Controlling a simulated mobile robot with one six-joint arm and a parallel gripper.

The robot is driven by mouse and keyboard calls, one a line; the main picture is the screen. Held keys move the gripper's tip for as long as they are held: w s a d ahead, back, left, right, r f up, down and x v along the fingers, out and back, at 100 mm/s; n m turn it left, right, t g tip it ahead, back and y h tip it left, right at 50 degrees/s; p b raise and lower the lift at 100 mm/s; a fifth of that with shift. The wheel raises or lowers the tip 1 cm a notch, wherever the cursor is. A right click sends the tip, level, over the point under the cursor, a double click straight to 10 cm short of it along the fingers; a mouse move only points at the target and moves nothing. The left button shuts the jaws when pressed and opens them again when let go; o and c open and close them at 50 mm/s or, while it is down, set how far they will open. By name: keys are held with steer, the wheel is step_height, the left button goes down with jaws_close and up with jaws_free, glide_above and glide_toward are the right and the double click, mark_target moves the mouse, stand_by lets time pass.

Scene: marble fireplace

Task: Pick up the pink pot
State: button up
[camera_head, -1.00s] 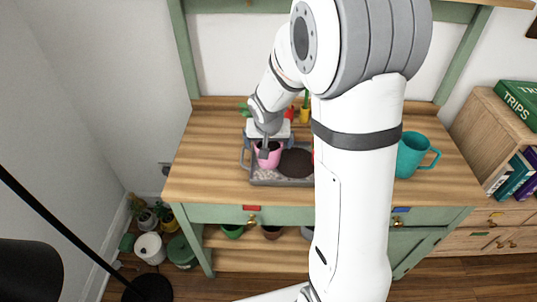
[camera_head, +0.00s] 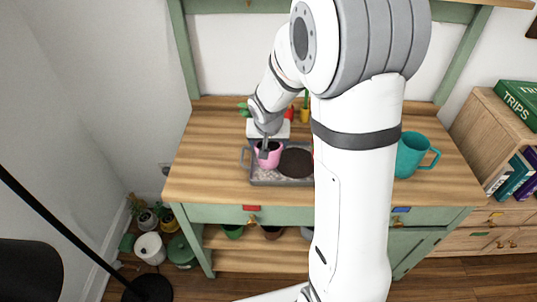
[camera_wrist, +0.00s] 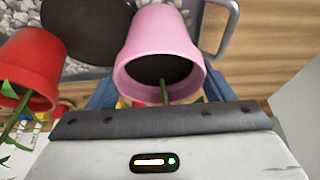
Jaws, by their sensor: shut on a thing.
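The pink pot (camera_head: 269,158) stands at the left end of a grey tray (camera_head: 275,183) on the wooden worktop. My gripper (camera_head: 265,144) is at the pot from above, shut on it; its fingers hide part of the rim. In the wrist view the pink pot (camera_wrist: 160,50) is just ahead of the gripper body, with dark soil inside and a green stem coming out. The fingertips are not clear in the wrist view.
A dark round disc (camera_head: 296,162) lies in the tray beside the pot. A red pot (camera_wrist: 32,65) with a plant is close by in the wrist view. The worktop's left front is clear.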

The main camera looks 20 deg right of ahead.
mark_target(269, 147)
steer(key=shift+c, duration=1.3)
step_height(269, 147, up, 9)
steer(key=n+g+y+p, duration=0.35)
steer(key=n+y, duration=0.25)
steer(key=n, duration=1.2)
steer(key=shift+t+h, duration=0.25)
steer(key=shift+h, duration=0.05)
step_height(269, 147, down, 9)
steer(key=shift+r+p, duration=0.15)
steer(key=shift+p, duration=0.4)
steer(key=shift+f, duration=0.2)
steer(key=o, duration=1.6)
steer(key=shift+r, duration=0.1)
